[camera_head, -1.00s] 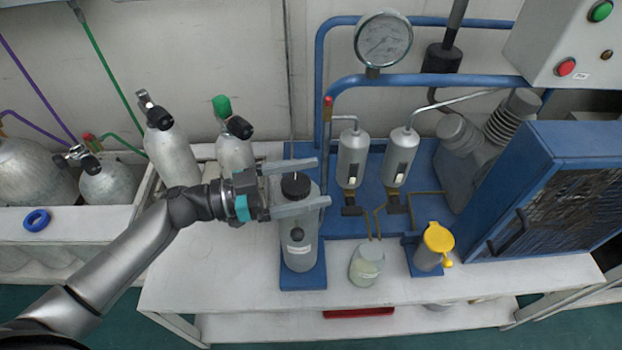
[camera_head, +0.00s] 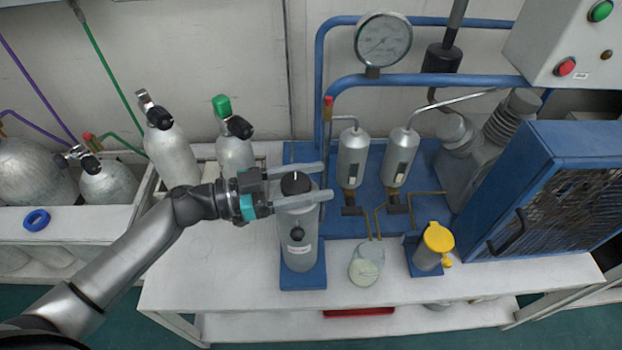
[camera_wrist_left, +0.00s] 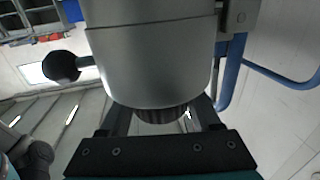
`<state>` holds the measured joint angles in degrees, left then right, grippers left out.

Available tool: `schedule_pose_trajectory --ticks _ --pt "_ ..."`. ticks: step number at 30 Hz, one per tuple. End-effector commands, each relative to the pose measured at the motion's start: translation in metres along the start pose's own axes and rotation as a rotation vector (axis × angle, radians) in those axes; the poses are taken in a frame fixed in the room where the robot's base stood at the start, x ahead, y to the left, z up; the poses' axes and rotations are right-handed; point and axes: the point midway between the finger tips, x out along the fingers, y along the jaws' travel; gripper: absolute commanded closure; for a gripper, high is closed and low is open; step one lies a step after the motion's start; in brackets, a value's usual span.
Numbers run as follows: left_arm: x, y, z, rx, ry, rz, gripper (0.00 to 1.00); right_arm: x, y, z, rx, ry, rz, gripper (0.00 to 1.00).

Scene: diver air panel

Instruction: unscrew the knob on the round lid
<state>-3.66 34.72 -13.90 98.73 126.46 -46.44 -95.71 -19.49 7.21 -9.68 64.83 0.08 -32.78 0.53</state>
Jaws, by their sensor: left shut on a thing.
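A grey upright canister (camera_head: 299,250) stands on a blue base on the bench. A round black knob (camera_head: 296,183) with a white mark sits on top of it, on its round lid. My left gripper (camera_head: 322,182) reaches in from the left, with one finger on the far side of the knob and one on the near side, shut on it. The left wrist view shows the ribbed dark knob (camera_wrist_left: 165,115) between the fingers, against the grey canister (camera_wrist_left: 150,55). The fingers partly hide the lid. My right gripper is not in view.
A black ball handle (camera_head: 297,233) sticks out from the canister's front. A glass jar (camera_head: 366,265) and a yellow-lidded cup (camera_head: 438,240) stand to the right. Two grey filter cylinders (camera_head: 352,160) stand behind right. Gas bottles (camera_head: 174,152) stand to the left.

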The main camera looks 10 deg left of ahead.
Motion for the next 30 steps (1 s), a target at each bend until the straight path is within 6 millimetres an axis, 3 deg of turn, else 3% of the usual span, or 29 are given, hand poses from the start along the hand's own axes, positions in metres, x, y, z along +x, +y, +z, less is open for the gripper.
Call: schedule_pose_trajectory --ticks 6,17,30 --pt "0.0 0.0 0.0 -0.001 0.0 0.0 0.92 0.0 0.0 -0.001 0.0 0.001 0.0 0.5" --pt "0.001 0.0 0.001 -0.003 0.001 -0.076 0.92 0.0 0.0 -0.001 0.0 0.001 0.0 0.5" --pt "-0.002 -0.009 0.002 -0.007 0.001 -0.443 0.92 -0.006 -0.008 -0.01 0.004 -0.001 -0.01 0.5"
